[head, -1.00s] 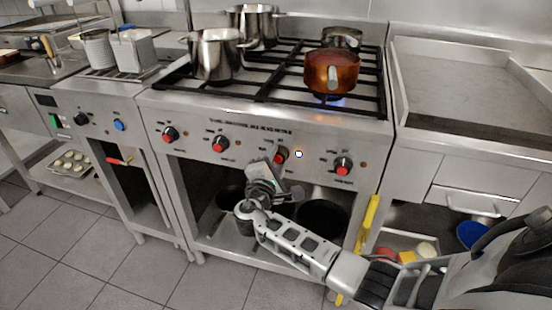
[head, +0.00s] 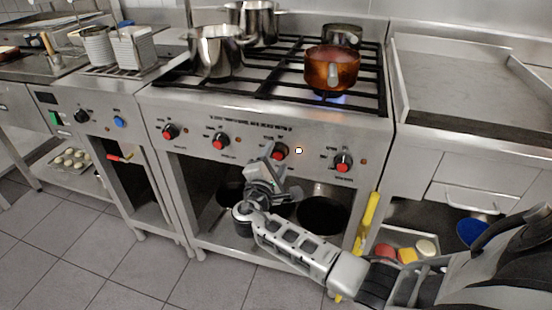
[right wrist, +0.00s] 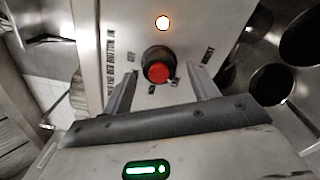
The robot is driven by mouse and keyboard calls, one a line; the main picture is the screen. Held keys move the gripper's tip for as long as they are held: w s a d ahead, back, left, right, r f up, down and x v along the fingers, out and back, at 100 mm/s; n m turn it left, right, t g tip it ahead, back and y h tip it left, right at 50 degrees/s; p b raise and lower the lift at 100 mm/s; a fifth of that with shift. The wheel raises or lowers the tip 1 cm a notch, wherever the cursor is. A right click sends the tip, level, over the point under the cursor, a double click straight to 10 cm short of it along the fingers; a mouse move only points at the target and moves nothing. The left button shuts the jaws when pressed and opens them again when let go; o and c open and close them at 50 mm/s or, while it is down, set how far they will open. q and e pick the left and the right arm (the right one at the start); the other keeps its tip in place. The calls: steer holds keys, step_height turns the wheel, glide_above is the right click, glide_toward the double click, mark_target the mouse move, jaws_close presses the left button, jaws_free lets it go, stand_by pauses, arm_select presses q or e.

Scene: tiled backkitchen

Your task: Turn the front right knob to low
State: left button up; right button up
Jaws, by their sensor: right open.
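The stove front has a row of several black knobs with red faces. The third knob from the left (head: 280,152) has a lit indicator to its right. The rightmost knob (head: 342,162) is farther right. My right gripper (head: 271,161) is close in front of the third knob and hides some of the panel to its left. In the right wrist view my right gripper (right wrist: 161,78) is open, one finger on each side of a red-faced knob (right wrist: 158,70). Whether the fingers touch it cannot be told. My left gripper is out of view.
A copper pot (head: 332,68) sits over a blue flame on the front right burner. Steel pots (head: 214,55) stand at the left and back. A yellow handle (head: 368,220) stands upright right of the open shelf. A griddle (head: 475,80) is at the right.

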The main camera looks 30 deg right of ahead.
steer(key=v, duration=1.5)
steer(key=s+d+f+m+g+y, duration=0.1)
steer(key=s+f+m+g+y, duration=0.35)
steer(key=s, duration=0.35)
steer(key=s+d+f+m+g+y, duration=0.1)
steer(key=s+f+m+g+y, duration=0.3)
steer(key=s, duration=0.4)
steer(key=s+a+r+m+y, duration=0.3)
steer(key=s+y, duration=0.3)
arm_select(q)
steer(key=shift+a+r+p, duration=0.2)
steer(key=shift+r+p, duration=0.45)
steer(key=shift+p, duration=1.05)
arm_select(e)
steer(key=w+a+t+y, duration=0.2)
steer(key=w+a+t, duration=0.4)
steer(key=a+t, duration=0.1)
steer(key=shift+w+f+y, duration=0.2)
steer(key=shift+y, duration=0.15)
steer(key=shift+t, duration=0.25)
